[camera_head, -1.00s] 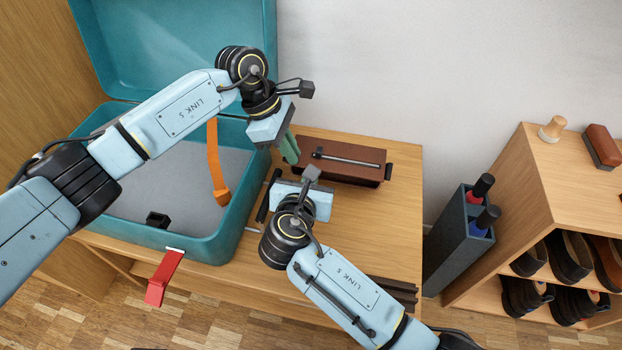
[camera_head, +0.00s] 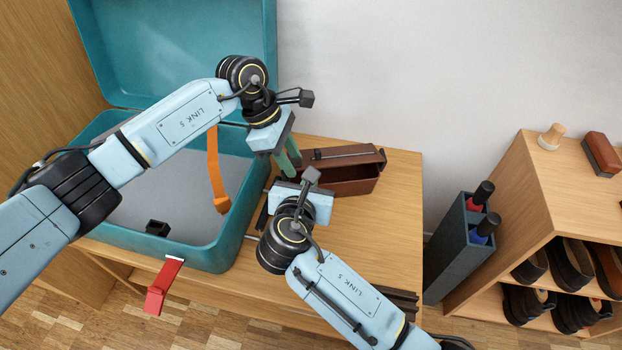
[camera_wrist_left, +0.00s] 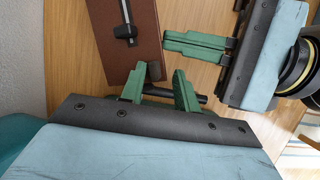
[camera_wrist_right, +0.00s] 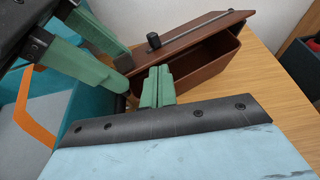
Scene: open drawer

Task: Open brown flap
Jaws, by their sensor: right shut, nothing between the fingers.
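The brown flap (camera_head: 342,157) is the lid of a brown box (camera_head: 352,190) on the wooden table. It is tilted up at the back, and the dark inside shows below its front edge. A metal bar with a black knob (camera_wrist_right: 153,41) runs along it. My right gripper (camera_wrist_right: 159,70) is shut and empty in front of the box's open side; it also shows in the left wrist view (camera_wrist_left: 166,45). My left gripper (camera_wrist_left: 159,69) has its fingers apart at the box's left end, around a small black tab there. Its fingers show only partly in the head view (camera_head: 288,160).
An open teal case (camera_head: 225,245) with an orange strap (camera_head: 215,175) and a red latch (camera_head: 163,285) stands left. A dark holder with bottles (camera_head: 455,250) and a shoe shelf (camera_head: 570,210) stand right.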

